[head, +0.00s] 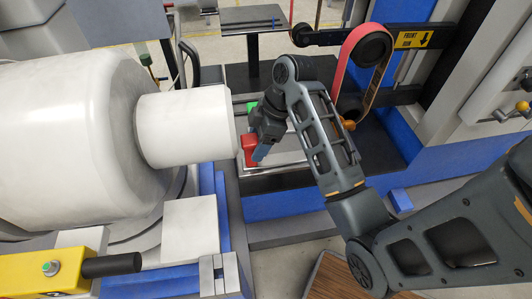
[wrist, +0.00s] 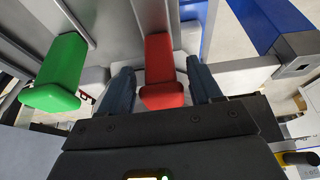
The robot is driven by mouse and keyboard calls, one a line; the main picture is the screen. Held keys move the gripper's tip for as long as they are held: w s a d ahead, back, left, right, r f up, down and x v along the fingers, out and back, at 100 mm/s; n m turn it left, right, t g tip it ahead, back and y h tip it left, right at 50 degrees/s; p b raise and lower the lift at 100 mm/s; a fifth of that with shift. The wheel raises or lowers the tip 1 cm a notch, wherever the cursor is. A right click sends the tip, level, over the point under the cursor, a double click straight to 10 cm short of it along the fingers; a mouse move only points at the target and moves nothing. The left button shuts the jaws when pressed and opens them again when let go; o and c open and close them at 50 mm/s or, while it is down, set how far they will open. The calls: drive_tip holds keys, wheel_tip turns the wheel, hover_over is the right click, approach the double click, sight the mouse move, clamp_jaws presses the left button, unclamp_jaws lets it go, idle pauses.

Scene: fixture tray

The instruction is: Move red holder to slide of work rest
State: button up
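The red holder (head: 249,150) is at the left edge of a metal tray (head: 280,158) in the head view. In the wrist view the red holder (wrist: 162,70) lies between the two blue-grey fingers of my gripper (wrist: 160,75). The fingers are apart, with narrow gaps visible on both sides, so my gripper looks open around it. In the head view my gripper (head: 259,150) points down at the holder, and one finger hides part of it. I cannot make out the slide of the work rest with certainty.
A green holder (wrist: 58,75) stands to the left in the wrist view; a bit of green (head: 252,107) shows behind my gripper in the head view. A large white cylinder (head: 190,122) is close on the left. A belt grinder (head: 365,60) stands behind my arm.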

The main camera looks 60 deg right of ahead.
clamp_jaws()
idle(0.4)
drive_tip(key=shift+r, duration=0.2)
